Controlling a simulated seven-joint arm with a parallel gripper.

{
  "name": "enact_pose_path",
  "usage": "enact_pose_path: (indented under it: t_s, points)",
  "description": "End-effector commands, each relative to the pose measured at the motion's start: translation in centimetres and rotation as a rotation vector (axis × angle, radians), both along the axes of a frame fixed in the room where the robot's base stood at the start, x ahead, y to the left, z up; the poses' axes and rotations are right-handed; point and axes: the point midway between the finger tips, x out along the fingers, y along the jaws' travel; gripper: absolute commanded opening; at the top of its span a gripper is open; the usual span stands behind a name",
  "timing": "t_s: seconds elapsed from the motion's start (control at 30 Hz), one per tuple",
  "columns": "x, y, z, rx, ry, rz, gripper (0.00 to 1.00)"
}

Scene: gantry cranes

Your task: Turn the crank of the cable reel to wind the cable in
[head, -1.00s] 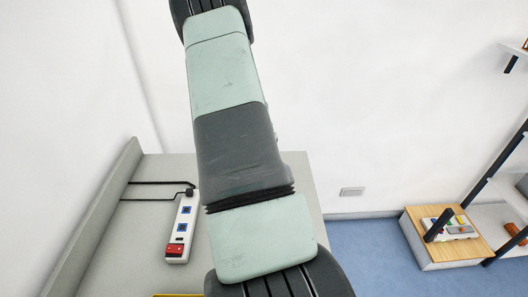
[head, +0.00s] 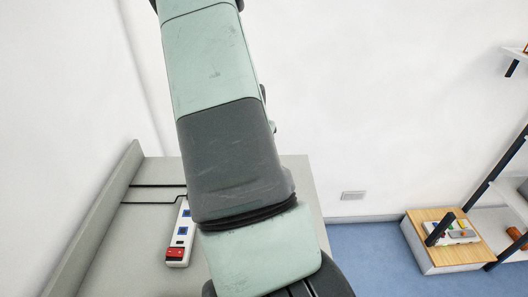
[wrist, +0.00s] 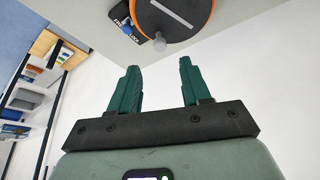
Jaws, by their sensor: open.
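In the wrist view, the cable reel (wrist: 185,14) shows at the top as a dark disc with an orange rim and a pale bar across it. A grey knob (wrist: 159,44), which looks like the crank's handle, sits at its lower edge. The top of the reel is cut off. My gripper (wrist: 158,78) is open, with its two green fingers apart and nothing between them. The fingertips are below the knob in the picture and apart from it. In the head view my arm hides much of the table, and neither reel nor gripper shows there.
A black and blue lock part (wrist: 131,22) sits beside the reel. In the head view a power strip (head: 179,236) with a red switch lies on the grey table (head: 140,225), left of my arm. A wooden-topped low unit (head: 431,222) and shelving stand at the right.

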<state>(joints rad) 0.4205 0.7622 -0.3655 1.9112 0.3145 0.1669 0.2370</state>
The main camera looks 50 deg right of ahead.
Motion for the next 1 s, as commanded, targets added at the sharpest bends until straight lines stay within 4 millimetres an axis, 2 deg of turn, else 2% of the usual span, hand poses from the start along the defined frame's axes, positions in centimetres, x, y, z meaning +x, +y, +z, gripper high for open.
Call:
enact_pose_path:
  t_s: [0.03,0.2,0.87,0.93,1.0]
  points:
    - [-0.1,0.3,0.9,-0.001,-0.002,0.001,0.47]
    - [-0.4,1.0,2.6,0.000,0.000,-0.001,0.47]
    - [-0.5,1.2,3.0,0.001,-0.001,-0.001,0.47]
    - [-0.2,1.7,3.5,0.006,-0.007,0.010,0.47]
    - [0.4,3.0,4.8,0.019,-0.020,0.039,0.47]
